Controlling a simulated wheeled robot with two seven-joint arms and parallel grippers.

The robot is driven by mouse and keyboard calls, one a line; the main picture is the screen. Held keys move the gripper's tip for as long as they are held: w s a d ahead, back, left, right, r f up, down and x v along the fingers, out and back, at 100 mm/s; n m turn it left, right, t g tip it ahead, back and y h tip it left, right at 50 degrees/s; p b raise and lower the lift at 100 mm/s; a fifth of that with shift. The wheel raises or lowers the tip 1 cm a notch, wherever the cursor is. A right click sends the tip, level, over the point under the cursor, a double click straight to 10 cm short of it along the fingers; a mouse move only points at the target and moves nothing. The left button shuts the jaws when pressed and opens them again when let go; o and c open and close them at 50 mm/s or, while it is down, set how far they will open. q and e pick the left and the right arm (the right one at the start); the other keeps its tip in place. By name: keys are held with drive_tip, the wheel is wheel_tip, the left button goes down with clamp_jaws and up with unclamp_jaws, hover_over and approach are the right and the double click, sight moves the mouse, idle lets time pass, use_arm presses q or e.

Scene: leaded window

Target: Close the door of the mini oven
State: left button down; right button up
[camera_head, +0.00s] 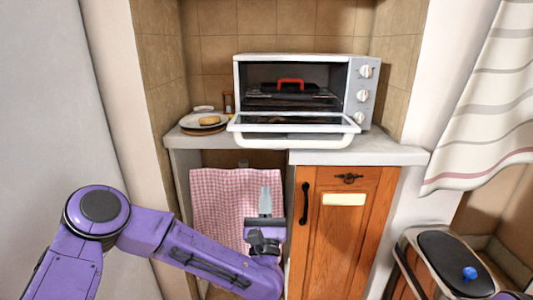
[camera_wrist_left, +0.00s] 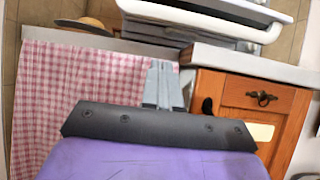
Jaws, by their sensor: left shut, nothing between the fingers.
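The mini oven (camera_head: 354,85) stands on the counter with its control knobs on the right side. Its door (camera_head: 294,131) is folded down open and juts out over the counter's front edge. Inside is a dark rack or tray with a red handle (camera_head: 290,82). My left gripper (camera_head: 265,190) is shut and empty, below the counter in front of the checked cloth, lower than the door and apart from it. In the left wrist view, the shut fingers (camera_wrist_left: 162,66) point up toward the underside of the open door (camera_wrist_left: 195,22). My right gripper is not in view.
A plate with a bread item (camera_head: 209,121) sits left of the oven on the counter (camera_head: 393,151). Below are a red-checked cloth (camera_head: 215,195) and a wooden cabinet (camera_head: 340,240) with a dark handle. A bin-like object (camera_head: 440,255) stands at the lower right, near a striped curtain (camera_head: 490,120).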

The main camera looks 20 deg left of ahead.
use_arm(q)
drive_tip(key=w+a+r+p, duration=0.1)
drive_tip(key=w+r+p, duration=0.1)
drive_tip(key=w+r, duration=0.4)
drive_tip(key=shift+w+a+r, duration=0.2)
drive_tip(key=shift+a+r, duration=0.2)
drive_tip(key=shift+r, duration=0.3)
drive_tip(key=shift+p, duration=0.3)
